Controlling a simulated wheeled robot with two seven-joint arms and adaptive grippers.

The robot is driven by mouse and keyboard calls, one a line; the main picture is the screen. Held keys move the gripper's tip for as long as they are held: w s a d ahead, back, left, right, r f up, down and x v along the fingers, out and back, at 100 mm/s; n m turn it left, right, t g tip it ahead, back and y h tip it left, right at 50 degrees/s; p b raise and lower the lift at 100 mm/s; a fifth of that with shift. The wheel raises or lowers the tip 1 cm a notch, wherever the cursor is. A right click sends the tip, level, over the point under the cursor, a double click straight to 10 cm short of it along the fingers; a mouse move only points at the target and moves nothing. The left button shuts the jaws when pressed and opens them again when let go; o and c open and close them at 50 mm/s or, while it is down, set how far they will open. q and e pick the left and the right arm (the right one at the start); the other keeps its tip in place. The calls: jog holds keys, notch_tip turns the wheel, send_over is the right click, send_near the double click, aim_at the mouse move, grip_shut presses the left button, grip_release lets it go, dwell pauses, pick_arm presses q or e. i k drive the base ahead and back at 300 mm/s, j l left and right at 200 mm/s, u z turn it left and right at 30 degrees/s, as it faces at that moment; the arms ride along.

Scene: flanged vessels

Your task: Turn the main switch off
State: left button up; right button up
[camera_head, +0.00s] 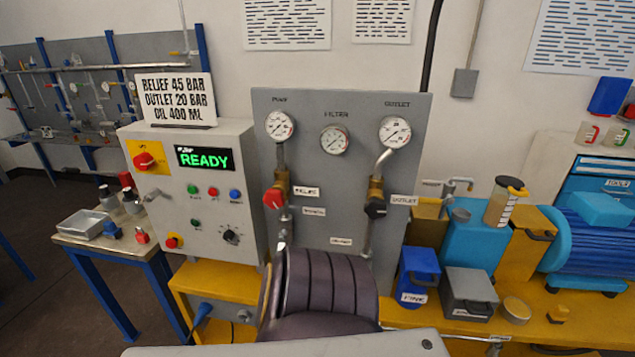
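The main switch (146,160) is a red rotary knob on a yellow square plate, at the upper left of the grey control box (215,175). Its exact handle angle is too small to tell. Beside it, a display (205,158) is lit and reads READY in green. Neither of my grippers can be made out in this view. A dark ribbed part of my own arm appears to rise at the bottom centre, clear of the switch in the picture.
A grey gauge panel (335,110) with a red-handled valve (274,197) and a black-handled valve (376,207) stands right of the box. A side table (125,243) holds a metal tray (82,224). Blue and grey boxes and a pump crowd the right bench.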

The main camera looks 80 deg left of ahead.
aim_at(144, 161)
jog(key=u, duration=3.6)
